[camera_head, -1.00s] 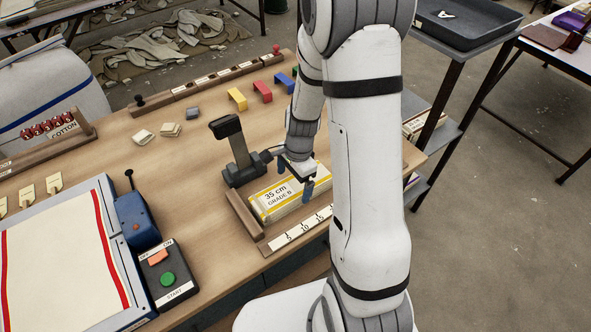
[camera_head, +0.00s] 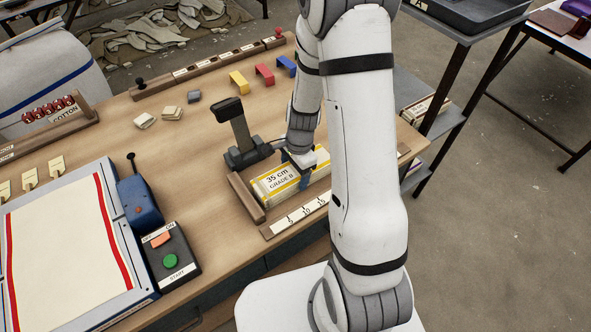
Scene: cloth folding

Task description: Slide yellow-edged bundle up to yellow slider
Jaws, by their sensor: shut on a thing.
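The yellow-edged bundle (camera_head: 272,187) is a flat pale stack with a yellow band, labelled "35 cm GRADE B". It lies beside a wooden end block (camera_head: 245,197) and behind a numbered scale strip (camera_head: 290,219). My gripper (camera_head: 303,178) is shut on the bundle near its right part. One dark blue finger shows on the near side; the far finger is hidden. A yellow bridge-shaped piece (camera_head: 238,82) stands farther back on the table, left of a red one; it may be the yellow slider. My arm hides the scale's right part.
A dark post on a base (camera_head: 238,140) stands just behind the bundle. Red (camera_head: 264,74) and blue (camera_head: 287,65) pieces stand at the back near a slotted wooden rail (camera_head: 210,66). A control box (camera_head: 172,257) and cloth platform (camera_head: 70,250) are at left.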

